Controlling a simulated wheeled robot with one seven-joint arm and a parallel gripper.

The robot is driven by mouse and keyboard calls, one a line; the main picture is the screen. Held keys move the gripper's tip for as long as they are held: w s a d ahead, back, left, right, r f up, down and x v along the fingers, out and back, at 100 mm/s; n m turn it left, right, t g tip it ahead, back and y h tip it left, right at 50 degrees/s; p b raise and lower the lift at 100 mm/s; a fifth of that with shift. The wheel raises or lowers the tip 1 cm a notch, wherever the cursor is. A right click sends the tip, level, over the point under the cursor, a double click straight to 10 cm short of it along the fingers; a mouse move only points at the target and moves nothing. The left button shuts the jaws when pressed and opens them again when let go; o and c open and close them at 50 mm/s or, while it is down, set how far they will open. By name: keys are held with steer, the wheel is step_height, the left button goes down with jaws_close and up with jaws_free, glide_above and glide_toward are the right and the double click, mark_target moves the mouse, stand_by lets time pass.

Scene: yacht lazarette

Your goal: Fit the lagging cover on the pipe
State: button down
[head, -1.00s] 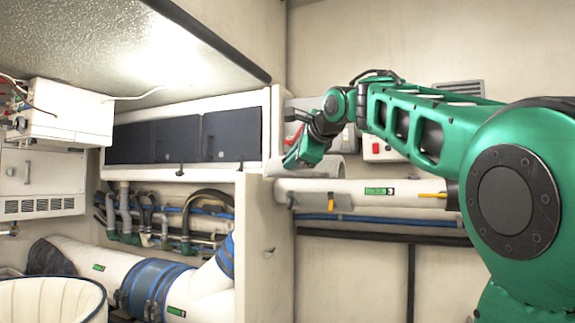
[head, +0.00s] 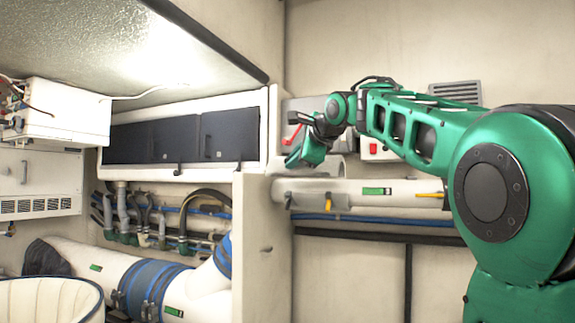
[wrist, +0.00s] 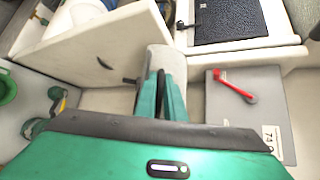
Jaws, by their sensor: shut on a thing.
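The pale pipe (head: 355,190) runs level along the wall in the head view, with a green label and small yellow parts on it. My gripper (head: 293,163) is above its left end, at the corner of the partition. In the wrist view my gripper (wrist: 163,95) has its green fingers close together on a pale curved piece, which I take for the lagging cover (wrist: 165,60). It also shows as a beige curved piece (head: 335,168) beside the gripper in the head view, just above the pipe. Its contact with the pipe cannot be made out.
A grey box (wrist: 260,115) with a red lever (wrist: 235,86) is close to the right of the fingers. The partition (head: 262,250) stands left of the pipe's end. A blue line (head: 400,221) runs below the pipe. A red-buttoned box (head: 373,149) is above it.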

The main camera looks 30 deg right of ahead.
steer(key=shift+w+d, duration=1.3)
steer(key=shift+d, duration=0.4)
steer(key=shift+w+d, duration=1.35)
steer(key=shift+d, duration=0.3)
steer(key=shift+w+d, duration=1.3)
steer(key=shift+d, duration=0.4)
steer(key=shift+s+d, duration=0.1)
steer(key=shift+f, duration=2.4)
steer(key=c, duration=1.8)
jaws_free()
